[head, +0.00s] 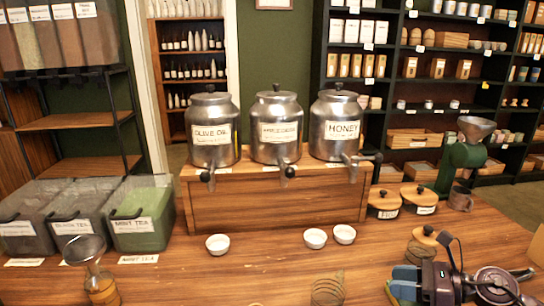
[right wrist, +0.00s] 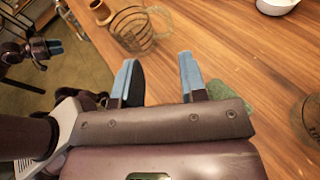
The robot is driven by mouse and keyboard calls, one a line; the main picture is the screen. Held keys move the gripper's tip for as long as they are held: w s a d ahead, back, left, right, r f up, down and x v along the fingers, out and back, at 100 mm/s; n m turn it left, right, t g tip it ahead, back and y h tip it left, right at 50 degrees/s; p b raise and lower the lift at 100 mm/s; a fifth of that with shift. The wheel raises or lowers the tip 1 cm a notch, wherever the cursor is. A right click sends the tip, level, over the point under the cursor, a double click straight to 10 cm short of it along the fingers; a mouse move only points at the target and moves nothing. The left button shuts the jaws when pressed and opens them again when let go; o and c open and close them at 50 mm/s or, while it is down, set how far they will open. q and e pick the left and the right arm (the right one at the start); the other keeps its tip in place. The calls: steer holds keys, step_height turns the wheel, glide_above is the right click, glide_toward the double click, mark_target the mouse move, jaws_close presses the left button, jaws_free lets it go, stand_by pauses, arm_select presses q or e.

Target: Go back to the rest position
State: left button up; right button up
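My right gripper (head: 402,283) is low at the bottom right of the head view, with its blue fingertips pointing left over the wooden table. In the right wrist view the two blue fingers of this gripper (right wrist: 157,65) stand well apart. Only bare tabletop shows between them, so it is open and empty. My left gripper (right wrist: 48,47) shows small at the left edge of the right wrist view, beyond the table edge and over the floor. Its finger gap is too small to read. It is out of the head view.
Three metal dispensers (head: 276,130) stand on a wooden stand (head: 275,205). Small white bowls (head: 315,238) sit before it. A green grinder (head: 462,165) stands right.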

steer(key=s+m+t, duration=0.1)
steer(key=m+t, duration=0.1)
steer(key=m, duration=0.2)
steer(key=s+a+f+m+t+p, duration=0.1)
steer(key=s+m+t, duration=0.1)
steer(key=m, duration=0.3)
steer(key=s+f+m+t, duration=0.1)
steer(key=s+m+t, duration=0.1)
steer(key=m, duration=0.3)
steer(key=shift+s+a+t+h, duration=0.2)
steer(key=shift+a+t+h, duration=0.1)
steer(key=shift+t+h, duration=0.1)
steer(key=s+a+f+m+g+h+p, duration=0.1)
steer(key=s+f+m+h, duration=0.5)
steer(key=m, duration=0.9)
steer(key=s+a+f+m+g+h+p, duration=0.1)
steer(key=s+f+m+g+h+p, duration=0.1)
steer(key=s+f+m+h, duration=0.3)
steer(key=s+f+m, duration=0.4)
steer(key=s+m, duration=0.4)
steer(key=m, duration=0.3)
steer(key=shift+s+f+m+g+h, duration=0.15)
steer(key=shift+f+m+g+h, duration=0.15)
steer(key=shift+h, duration=0.1)
steer(key=shift+c, duration=0.3)
